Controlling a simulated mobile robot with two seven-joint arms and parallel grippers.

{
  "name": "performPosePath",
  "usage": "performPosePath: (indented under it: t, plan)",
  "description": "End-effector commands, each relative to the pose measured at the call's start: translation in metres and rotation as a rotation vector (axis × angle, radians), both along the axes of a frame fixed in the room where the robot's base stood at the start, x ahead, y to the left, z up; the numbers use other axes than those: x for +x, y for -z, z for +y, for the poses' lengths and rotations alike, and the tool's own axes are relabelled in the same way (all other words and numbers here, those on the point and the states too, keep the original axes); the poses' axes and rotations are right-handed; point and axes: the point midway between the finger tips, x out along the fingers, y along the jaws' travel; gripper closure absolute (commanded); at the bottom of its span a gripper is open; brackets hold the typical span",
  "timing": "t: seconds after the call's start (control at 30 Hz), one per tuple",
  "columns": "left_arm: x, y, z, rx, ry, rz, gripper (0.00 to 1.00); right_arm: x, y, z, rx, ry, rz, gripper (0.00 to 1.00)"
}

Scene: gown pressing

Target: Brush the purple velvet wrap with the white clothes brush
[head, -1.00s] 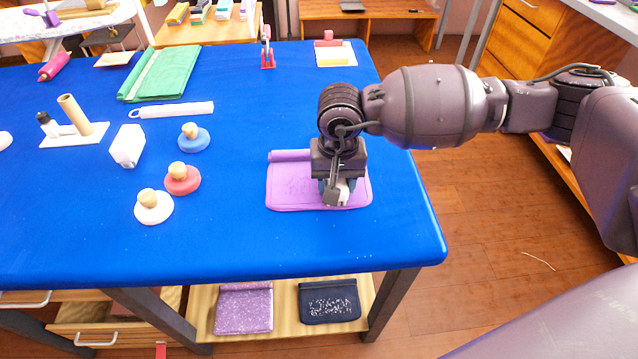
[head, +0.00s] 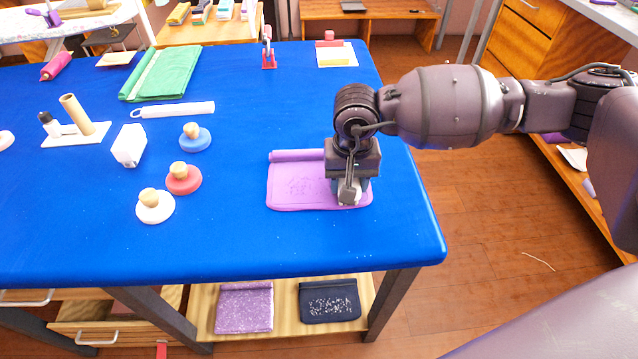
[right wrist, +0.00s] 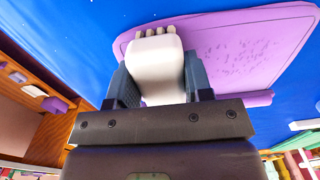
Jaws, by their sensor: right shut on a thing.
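The purple velvet wrap (head: 298,190) lies flat on the blue table, with a rolled edge at its far side. It also shows in the right wrist view (right wrist: 225,50), with dark specks on its surface. My right gripper (head: 349,192) is over the wrap's right part. It is shut on the white clothes brush (right wrist: 157,68), whose bristle end is at the wrap's edge in the right wrist view. In the head view the brush is mostly hidden by the gripper; I cannot tell whether it touches the cloth. My left gripper is not in view.
On the blue table (head: 250,245) stand white, red (head: 183,179) and blue (head: 195,137) knobbed discs, a white block (head: 129,146), a green folded cloth (head: 165,73) and a pink stand (head: 268,50). The table around the wrap is clear. Two folded cloths lie on the shelf below.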

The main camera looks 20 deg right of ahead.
Motion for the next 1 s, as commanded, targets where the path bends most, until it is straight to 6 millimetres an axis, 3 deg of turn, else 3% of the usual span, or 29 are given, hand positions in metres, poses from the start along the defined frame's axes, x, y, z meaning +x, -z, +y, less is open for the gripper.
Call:
performPosePath:
  t: [0.33, 0.73, 1.0]
  plan:
    - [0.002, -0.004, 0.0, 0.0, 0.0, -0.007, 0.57, -0.007, 0.0, -0.022, -0.003, 0.003, 0.001, 0.8]
    - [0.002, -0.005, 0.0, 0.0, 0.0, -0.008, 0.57, -0.008, -0.001, -0.023, -0.002, 0.001, 0.001, 0.8]
    - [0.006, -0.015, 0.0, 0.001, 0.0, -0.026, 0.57, -0.007, -0.017, -0.023, -0.001, 0.001, -0.003, 0.8]
